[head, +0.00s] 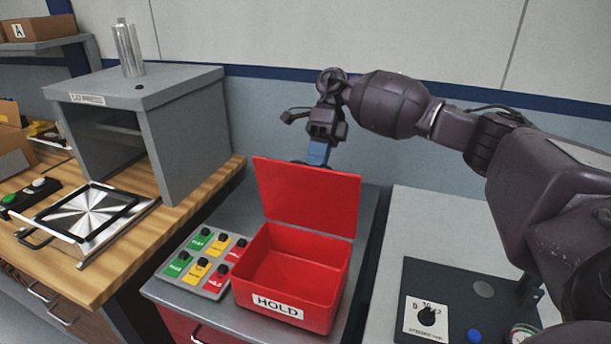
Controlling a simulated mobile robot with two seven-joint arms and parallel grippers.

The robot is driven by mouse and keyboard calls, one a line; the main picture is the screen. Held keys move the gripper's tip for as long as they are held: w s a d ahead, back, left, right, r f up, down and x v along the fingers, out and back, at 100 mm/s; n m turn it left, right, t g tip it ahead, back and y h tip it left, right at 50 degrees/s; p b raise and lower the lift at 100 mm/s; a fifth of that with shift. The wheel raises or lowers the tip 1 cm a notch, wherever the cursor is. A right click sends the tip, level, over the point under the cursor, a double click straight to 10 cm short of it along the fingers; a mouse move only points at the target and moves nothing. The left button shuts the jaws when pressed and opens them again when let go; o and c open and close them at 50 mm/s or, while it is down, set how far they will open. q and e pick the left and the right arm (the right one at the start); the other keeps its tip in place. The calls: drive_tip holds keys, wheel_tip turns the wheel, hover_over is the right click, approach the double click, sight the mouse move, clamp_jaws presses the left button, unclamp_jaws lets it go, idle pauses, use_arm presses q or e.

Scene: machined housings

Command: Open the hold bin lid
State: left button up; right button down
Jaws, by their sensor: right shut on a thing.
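The red hold bin (287,316) stands on a grey cabinet top, its front labelled HOLD. Its red lid (306,197) is raised and stands nearly upright at the back, so the bin's inside shows and looks empty. My right gripper (316,157) is at the lid's upper edge, reaching down from above and behind. It is shut on the lid; its fingertips are partly hidden behind the lid. My left gripper is not in view.
A panel with several coloured buttons (205,262) sits left of the bin. A grey open-fronted press housing (190,130) with a metal cylinder (128,48) on top stands at left. A dark gauge fixture (460,300) lies at right. The wall is close behind.

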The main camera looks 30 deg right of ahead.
use_arm(q)
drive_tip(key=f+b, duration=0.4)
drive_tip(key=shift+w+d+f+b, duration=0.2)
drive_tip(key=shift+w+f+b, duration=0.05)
drive_tip(key=shift+b, duration=0.05)
use_arm(e)
drive_tip(key=w+d+f, duration=0.3)
drive_tip(key=d, duration=0.1)
drive_tip(key=shift+w+d+f, duration=0.25)
drive_tip(key=shift+d+f, duration=0.05)
drive_tip(key=shift+f, duration=0.05)
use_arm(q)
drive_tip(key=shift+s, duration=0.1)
use_arm(e)
drive_tip(key=c, duration=1.2)
unclamp_jaws()
drive_tip(key=shift+w, duration=0.15)
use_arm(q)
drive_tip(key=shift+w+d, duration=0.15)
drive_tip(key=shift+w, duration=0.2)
use_arm(e)
drive_tip(key=shift+o, duration=0.2)
drive_tip(key=v, duration=0.7)
drive_tip(key=shift+d+r, duration=0.15)
drive_tip(key=shift+r, duration=0.25)
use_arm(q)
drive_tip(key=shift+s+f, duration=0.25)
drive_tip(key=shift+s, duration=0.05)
use_arm(e)
drive_tip(key=shift+w, duration=0.1)
